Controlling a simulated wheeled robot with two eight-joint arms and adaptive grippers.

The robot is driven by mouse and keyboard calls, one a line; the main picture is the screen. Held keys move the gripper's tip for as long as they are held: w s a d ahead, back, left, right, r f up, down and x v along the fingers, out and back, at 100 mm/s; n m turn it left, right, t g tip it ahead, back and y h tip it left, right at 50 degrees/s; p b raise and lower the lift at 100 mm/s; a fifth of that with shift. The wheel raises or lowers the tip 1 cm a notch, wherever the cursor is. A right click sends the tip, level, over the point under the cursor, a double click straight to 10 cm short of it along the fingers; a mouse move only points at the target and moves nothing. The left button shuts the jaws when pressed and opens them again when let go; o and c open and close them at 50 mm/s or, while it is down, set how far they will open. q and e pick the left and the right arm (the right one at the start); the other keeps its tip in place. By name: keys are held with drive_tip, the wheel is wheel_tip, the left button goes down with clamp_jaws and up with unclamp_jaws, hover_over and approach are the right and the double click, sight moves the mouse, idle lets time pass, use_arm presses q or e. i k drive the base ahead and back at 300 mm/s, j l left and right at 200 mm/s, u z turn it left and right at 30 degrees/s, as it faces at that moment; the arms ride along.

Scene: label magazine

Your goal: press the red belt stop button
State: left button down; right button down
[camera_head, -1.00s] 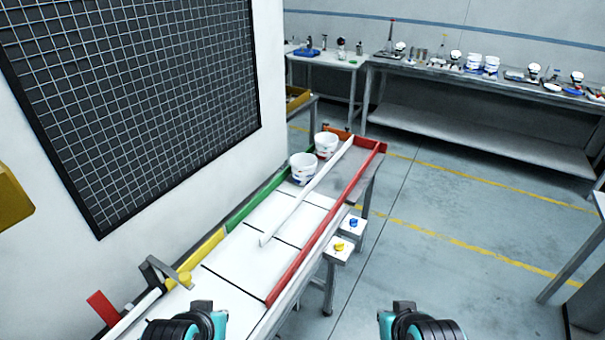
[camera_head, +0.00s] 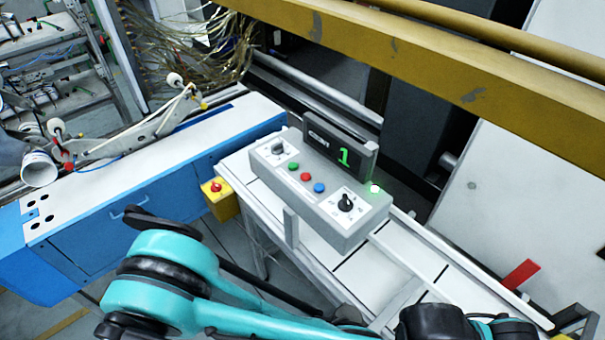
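A red button (camera_head: 216,187) sits on top of a small yellow box (camera_head: 223,204) at the left end of the white conveyor table. Another red button (camera_head: 306,177) is on the grey control panel (camera_head: 318,203), between a green button (camera_head: 293,166) and a blue button (camera_head: 319,188). I cannot tell from the picture which red one is the belt stop. My teal and black arm parts cross the bottom of the view, below and in front of the panel and apart from the buttons in the picture. Neither gripper's fingers show.
A blue-sided white bench (camera_head: 170,150) stands at left. A yellow beam (camera_head: 460,75) crosses the upper right. A red flag (camera_head: 520,274) stands at lower right.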

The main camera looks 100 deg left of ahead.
sight(305, 176)
drive_tip(key=k+u, duration=0.1)
drive_tip(key=u, duration=0.9)
drive_tip(key=k+j+u, duration=0.1)
drive_tip(key=u, duration=0.4)
drive_tip(key=j+u, duration=0.15)
drive_tip(key=u, duration=0.3)
drive_tip(key=j+u, duration=0.2)
drive_tip(key=u, duration=0.15)
drive_tip(key=j+u, duration=0.35)
drive_tip(key=i+l, duration=0.05)
drive_tip(key=l, duration=0.05)
